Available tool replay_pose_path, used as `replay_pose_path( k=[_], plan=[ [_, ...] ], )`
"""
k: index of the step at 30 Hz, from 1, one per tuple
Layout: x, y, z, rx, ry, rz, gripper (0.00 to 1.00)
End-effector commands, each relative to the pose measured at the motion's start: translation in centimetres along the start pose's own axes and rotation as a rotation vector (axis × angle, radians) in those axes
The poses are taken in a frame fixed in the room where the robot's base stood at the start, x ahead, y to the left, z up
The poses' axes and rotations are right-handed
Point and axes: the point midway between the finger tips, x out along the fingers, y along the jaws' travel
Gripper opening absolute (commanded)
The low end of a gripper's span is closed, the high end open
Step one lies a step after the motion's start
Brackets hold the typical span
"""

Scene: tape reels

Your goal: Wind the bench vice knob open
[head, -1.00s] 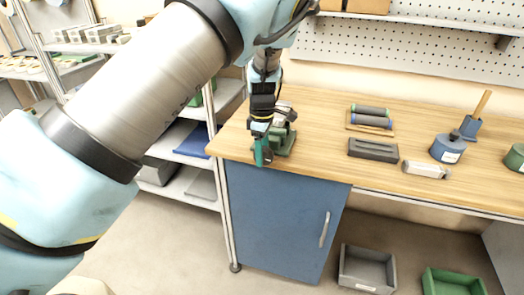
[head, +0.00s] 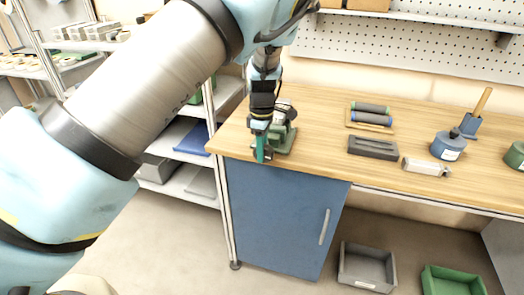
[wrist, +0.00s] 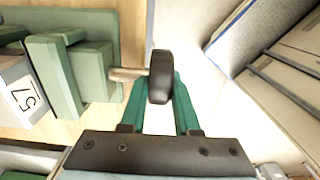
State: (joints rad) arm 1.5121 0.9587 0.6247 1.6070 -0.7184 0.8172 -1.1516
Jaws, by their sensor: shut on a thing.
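The green bench vice (head: 284,136) sits at the front left corner of the wooden bench. In the wrist view its green jaws (wrist: 75,75) are at the left, beside a grey block marked 57. A metal spindle (wrist: 128,74) runs from the vice to a dark round knob (wrist: 160,77). My gripper (head: 261,155) is at the front of the vice, pointing down. In the wrist view its teal fingers (wrist: 163,100) are shut on the knob, one on each side. In the head view the knob is hidden by my gripper.
On the bench (head: 310,110) are a dark grey slotted block (head: 373,146), a rack of rollers (head: 370,117), a small light box (head: 426,167) and a blue pot (head: 448,146). A blue cabinet (head: 275,215) stands below. Grey and green bins lie on the floor.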

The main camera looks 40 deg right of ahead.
Motion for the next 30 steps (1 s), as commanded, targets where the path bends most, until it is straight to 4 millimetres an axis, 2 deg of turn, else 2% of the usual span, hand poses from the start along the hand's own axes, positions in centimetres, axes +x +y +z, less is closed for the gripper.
replay_pose_path(
  k=[8,14,30],
  plan=[
    [0.09,0.01,-0.10,-0.003,-0.021,0.000,0.00],
    [0.31,0.03,-0.34,-0.006,-0.103,0.000,0.00],
    [0.87,0.09,-0.92,-0.007,-0.577,0.003,0.00]
  ],
)
